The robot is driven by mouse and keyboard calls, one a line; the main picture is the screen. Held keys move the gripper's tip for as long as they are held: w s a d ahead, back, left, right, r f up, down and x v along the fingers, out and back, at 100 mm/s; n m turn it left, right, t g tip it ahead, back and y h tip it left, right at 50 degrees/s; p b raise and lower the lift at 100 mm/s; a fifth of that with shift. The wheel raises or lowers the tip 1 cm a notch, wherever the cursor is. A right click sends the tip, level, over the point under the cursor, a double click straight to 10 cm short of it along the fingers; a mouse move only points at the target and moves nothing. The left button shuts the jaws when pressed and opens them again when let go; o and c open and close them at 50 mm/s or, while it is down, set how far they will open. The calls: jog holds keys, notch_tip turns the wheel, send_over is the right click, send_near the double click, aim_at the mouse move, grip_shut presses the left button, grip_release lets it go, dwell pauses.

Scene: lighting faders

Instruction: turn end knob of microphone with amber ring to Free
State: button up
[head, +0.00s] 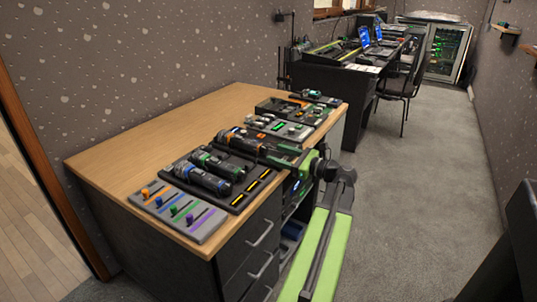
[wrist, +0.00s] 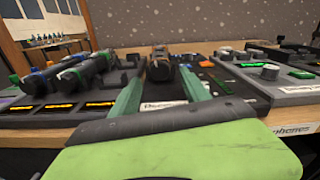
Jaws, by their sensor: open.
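The microphone with the amber ring (head: 235,137) lies at the far side of a dark rack on the wooden desk. Its near end is partly hidden by my gripper (head: 290,154) in the head view. In the wrist view, the dark end of a microphone (wrist: 160,69) shows between my two green fingers, near their tips. My gripper (wrist: 160,80) is open, with a finger on either side of that end. I cannot tell whether the fingers touch it. The knob's marks, including Free, are too small to read.
A blue-ringed microphone (head: 203,180) and a green-ringed one (head: 217,162) lie beside it in the rack. A grey fader panel (head: 180,210) is nearer, and control boxes (head: 280,128) stand beyond. Bare desk (head: 140,140) is on the left; carpet (head: 410,220) is clear on the right.

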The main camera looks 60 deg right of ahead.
aim_at(266, 151)
jog(key=shift+w, duration=1.95)
jog(key=shift+c, duration=0.2)
